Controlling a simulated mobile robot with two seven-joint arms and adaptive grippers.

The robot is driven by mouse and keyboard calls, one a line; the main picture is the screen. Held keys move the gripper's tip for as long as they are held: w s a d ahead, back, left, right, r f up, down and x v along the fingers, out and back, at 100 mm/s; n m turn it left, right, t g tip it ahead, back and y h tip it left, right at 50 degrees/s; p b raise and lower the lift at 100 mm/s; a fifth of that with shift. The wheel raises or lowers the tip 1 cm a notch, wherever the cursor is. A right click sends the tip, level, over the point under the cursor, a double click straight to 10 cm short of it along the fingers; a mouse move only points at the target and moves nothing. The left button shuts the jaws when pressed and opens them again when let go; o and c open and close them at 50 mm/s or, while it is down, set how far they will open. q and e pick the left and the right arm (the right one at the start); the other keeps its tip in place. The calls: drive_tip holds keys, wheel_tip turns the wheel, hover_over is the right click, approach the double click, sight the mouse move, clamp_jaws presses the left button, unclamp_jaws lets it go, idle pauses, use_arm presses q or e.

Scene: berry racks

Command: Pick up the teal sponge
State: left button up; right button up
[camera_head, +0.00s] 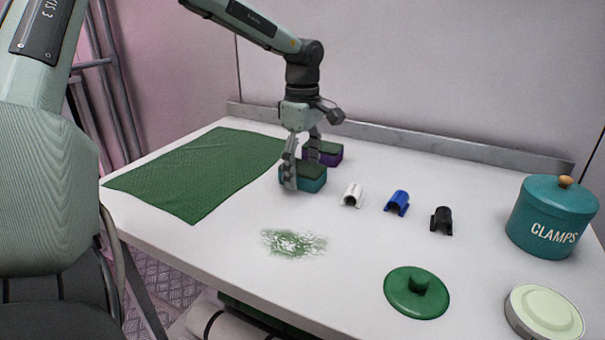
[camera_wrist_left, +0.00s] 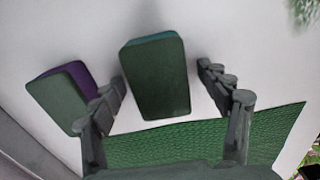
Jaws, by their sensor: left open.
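The teal sponge (camera_head: 314,185), with a dark green top, lies on the white table beside the green cloth. My left gripper (camera_head: 302,163) points down over it, open, with one finger in front of the sponge and the other towards its far side. In the left wrist view the sponge (camera_wrist_left: 155,80) shows its green top between the two spread fingers (camera_wrist_left: 165,88), with a gap on each side. I cannot tell exactly how low the fingertips are. My right gripper is not in view.
A purple sponge (camera_head: 324,157) stands close behind, near one finger in the wrist view (camera_wrist_left: 62,96). The green cloth (camera_head: 195,172) lies left. White (camera_head: 352,195), blue (camera_head: 397,202) and black clips (camera_head: 441,220), a green lid (camera_head: 416,293) and a teal clamps jar (camera_head: 552,218) are right.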

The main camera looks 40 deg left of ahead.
sight(299, 167)
use_arm(q)
drive_tip(key=c, duration=0.8)
drive_tip(key=shift+c, duration=0.2)
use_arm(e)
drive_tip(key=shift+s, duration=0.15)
use_arm(q)
drive_tip(key=shift+r, duration=0.45)
drive_tip(key=r, duration=0.3)
drive_tip(key=shift+s+a+r+b, duration=0.25)
drive_tip(key=shift+s+r+b, duration=0.05)
drive_tip(key=shift+r, duration=0.1)
drive_tip(key=s+a+r, duration=0.5)
drive_tip(key=s+r, duration=0.1)
drive_tip(key=s, duration=0.3)
drive_tip(key=shift+s+a+r+b, duration=0.2)
drive_tip(key=shift+s+b, duration=0.1)
drive_tip(key=shift+b, duration=0.1)
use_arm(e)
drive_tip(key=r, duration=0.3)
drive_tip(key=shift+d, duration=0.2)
